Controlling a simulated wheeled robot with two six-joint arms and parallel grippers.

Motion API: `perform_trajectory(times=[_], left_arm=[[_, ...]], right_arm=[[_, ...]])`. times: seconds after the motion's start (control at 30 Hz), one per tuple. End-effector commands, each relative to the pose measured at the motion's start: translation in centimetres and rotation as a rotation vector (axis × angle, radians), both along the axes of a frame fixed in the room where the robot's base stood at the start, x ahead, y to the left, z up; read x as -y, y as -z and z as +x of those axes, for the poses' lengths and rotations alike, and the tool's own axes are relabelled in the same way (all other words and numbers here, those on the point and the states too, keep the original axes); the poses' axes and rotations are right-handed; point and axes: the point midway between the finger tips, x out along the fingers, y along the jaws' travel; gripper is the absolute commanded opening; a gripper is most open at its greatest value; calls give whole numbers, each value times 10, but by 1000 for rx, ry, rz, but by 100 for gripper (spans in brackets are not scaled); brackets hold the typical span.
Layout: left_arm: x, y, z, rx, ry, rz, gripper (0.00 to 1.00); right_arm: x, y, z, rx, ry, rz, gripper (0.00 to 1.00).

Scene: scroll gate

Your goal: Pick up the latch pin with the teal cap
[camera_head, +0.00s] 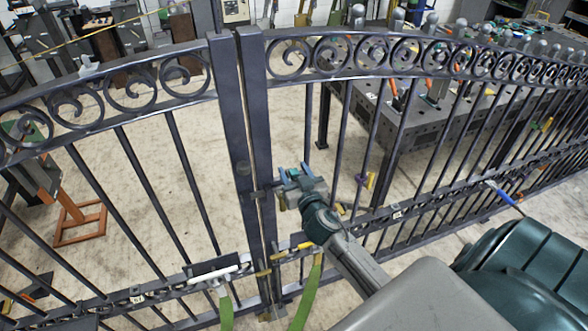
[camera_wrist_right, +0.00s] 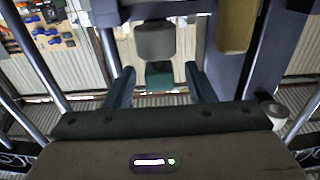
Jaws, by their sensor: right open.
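A teal piece (camera_wrist_right: 158,76), which looks like the latch pin's cap, shows between my right fingers in the right wrist view. A dark grey cylinder (camera_wrist_right: 155,40) stands just beyond it; I cannot tell whether they are one part. My right gripper (camera_wrist_right: 160,88) is open, with one blue finger on each side of the teal piece and gaps between. In the head view the right gripper (camera_head: 296,174) is at the gate's middle posts, by the latch bar (camera_head: 262,192). The arm hides part of the latch there. My left gripper is not in view.
The dark scroll gate (camera_head: 240,120) spans the view, its two middle posts close together. White-handled (camera_head: 212,273) and yellow-handled (camera_head: 290,250) items with green straps are at the lower rail. A perforated metal table (camera_head: 420,125) stands behind the gate. Bare floor (camera_head: 140,190) shows left.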

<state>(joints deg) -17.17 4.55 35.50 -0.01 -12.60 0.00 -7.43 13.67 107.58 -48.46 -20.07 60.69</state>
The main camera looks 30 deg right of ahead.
Motion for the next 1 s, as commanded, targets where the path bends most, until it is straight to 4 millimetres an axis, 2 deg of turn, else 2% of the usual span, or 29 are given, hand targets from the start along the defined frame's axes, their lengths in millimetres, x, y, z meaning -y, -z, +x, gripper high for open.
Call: perform_trajectory(times=[0.03,0.13,0.4,0.47,0.67,1.0], left_arm=[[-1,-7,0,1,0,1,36],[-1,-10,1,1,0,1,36],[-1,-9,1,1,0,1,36],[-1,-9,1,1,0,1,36],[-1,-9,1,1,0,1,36],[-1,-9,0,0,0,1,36]], right_arm=[[2,-4,8,1,1,0,49],[4,-2,17,0,0,0,49],[4,0,20,0,0,0,49],[4,0,20,0,0,0,39],[4,0,19,0,0,0,0],[4,-2,19,1,0,1,0]])
